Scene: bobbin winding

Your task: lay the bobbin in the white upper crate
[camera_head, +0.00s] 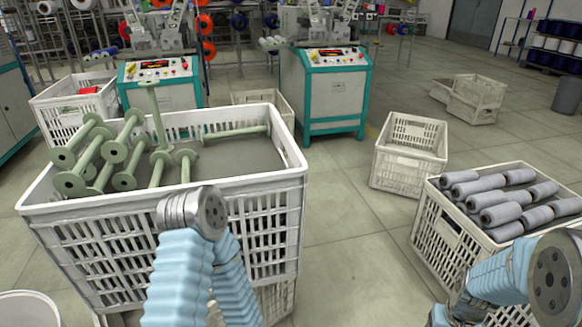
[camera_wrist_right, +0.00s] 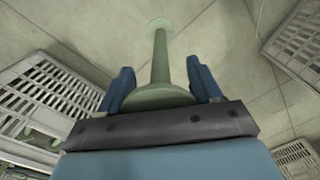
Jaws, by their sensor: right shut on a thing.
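The white upper crate (camera_head: 165,207) stands at the left of the head view, on top of another crate. Several bare green bobbins lie in its left part, one stands upright, and another lies along the back wall. My right gripper (camera_wrist_right: 160,68) shows only in the right wrist view, shut on a green bobbin (camera_wrist_right: 160,55). Its two blue fingers are on either side of the bobbin's near flange, and the shaft points away over bare floor. The head view shows parts of both arms, but neither gripper.
A crate of grey wound bobbins (camera_head: 432,222) stands at right. An empty white crate (camera_head: 393,168) stands behind it, with floor between it and the upper crate. Two teal-trimmed machines (camera_head: 334,95) stand at the back. The wrist view shows crate walls (camera_wrist_right: 45,95) on both sides.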

